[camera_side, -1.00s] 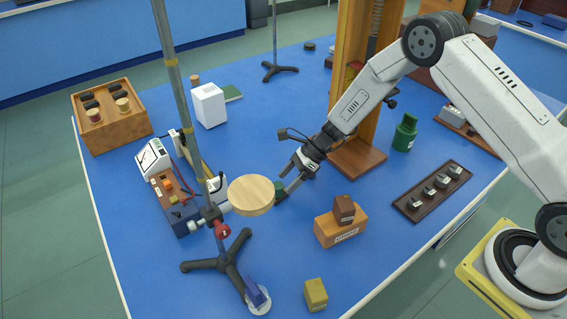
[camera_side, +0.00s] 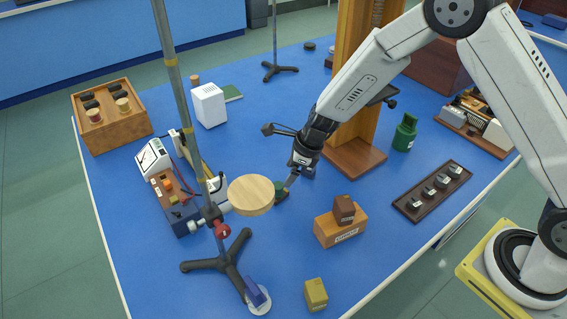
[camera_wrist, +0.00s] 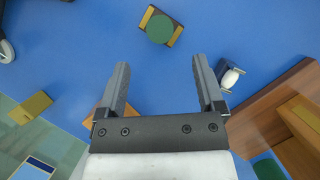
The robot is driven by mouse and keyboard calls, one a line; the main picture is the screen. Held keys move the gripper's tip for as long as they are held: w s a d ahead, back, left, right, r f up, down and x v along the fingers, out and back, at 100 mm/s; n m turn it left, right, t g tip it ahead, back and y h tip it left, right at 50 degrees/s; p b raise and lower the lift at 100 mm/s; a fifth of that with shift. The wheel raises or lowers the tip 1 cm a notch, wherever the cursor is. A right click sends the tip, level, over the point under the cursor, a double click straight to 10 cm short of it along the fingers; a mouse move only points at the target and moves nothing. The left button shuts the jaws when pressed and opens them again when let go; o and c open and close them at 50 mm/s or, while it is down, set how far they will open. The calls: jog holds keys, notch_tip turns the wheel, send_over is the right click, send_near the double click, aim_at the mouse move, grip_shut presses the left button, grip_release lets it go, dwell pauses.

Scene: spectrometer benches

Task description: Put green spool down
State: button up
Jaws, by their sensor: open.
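The spool lies beyond the fingertips, apart from both fingers.
The wooden platform (camera_side: 251,195) on a stand is close on the left. The orange box with a brown block (camera_side: 344,209) stands front right. A tall wooden frame (camera_side: 355,158) rises behind my arm. Table between box and frame is clear.

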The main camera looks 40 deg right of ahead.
aim_at(280, 185)
jog(key=shift+x, duration=1.25)
jog(key=shift+x, duration=2.6)
jog(key=shift+w+a, duration=0.1)
jog(key=shift+r, duration=0.1)
grip_shut()
